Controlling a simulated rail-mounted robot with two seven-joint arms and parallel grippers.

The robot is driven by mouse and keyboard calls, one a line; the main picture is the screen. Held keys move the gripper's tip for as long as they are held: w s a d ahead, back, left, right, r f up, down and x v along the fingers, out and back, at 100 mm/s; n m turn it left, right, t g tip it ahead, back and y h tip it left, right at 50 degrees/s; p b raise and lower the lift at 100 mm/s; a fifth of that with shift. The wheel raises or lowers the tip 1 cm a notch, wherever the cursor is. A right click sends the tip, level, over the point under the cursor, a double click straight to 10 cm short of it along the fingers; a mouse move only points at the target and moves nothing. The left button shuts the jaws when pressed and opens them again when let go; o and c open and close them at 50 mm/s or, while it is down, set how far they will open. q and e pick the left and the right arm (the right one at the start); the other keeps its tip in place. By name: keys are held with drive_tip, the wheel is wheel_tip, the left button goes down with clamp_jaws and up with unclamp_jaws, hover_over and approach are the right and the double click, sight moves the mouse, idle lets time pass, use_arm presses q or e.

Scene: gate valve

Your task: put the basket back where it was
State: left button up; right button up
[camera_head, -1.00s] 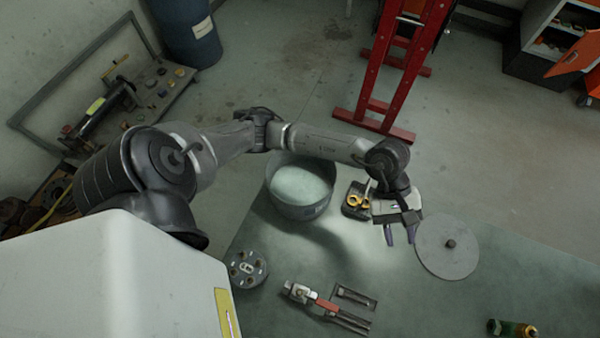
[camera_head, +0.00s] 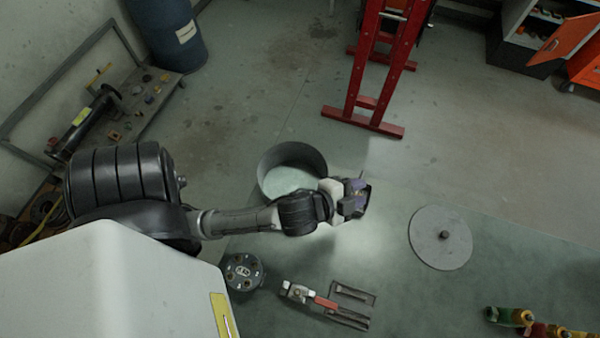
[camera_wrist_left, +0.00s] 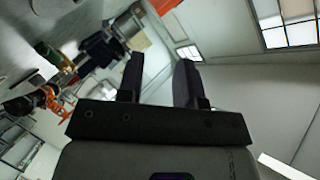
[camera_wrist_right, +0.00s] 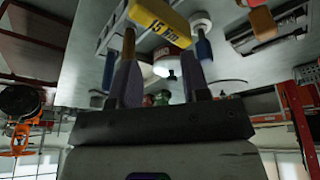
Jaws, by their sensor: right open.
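No thing in view is clearly a basket. A dark round tub (camera_head: 292,172) with a pale inside stands near the middle in the head view. My left gripper (camera_head: 355,195) is just right of the tub, its arm passing in front of the tub's lower edge. In the left wrist view its fingers (camera_wrist_left: 160,80) are apart with nothing between them. My right gripper is outside the head view. In the right wrist view its fingers (camera_wrist_right: 160,75) are apart, near a yellow lettered block (camera_wrist_right: 160,22) and blue-handled tools; whether they touch is unclear.
A grey disc (camera_head: 440,237) lies to the right on the green surface. A dark round part (camera_head: 243,271) and a red-handled tool (camera_head: 325,303) lie in front. Coloured bottle-like items (camera_head: 510,316) are at lower right. A red frame (camera_head: 375,90) stands behind.

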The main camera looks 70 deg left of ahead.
drive_tip(key=shift+a, duration=0.1)
use_arm(q)
drive_tip(key=s+f+n+g, duration=0.3)
drive_tip(key=s+f+g, duration=0.2)
drive_tip(key=s, duration=0.3)
drive_tip(key=s+f+n+g+h, duration=0.1)
drive_tip(key=s+f+n+g, duration=0.2)
drive_tip(key=s+f+g, duration=0.2)
drive_tip(key=s, duration=0.3)
drive_tip(key=shift+s+d+f+n+g, duration=0.3)
drive_tip(key=shift+d+n, duration=0.1)
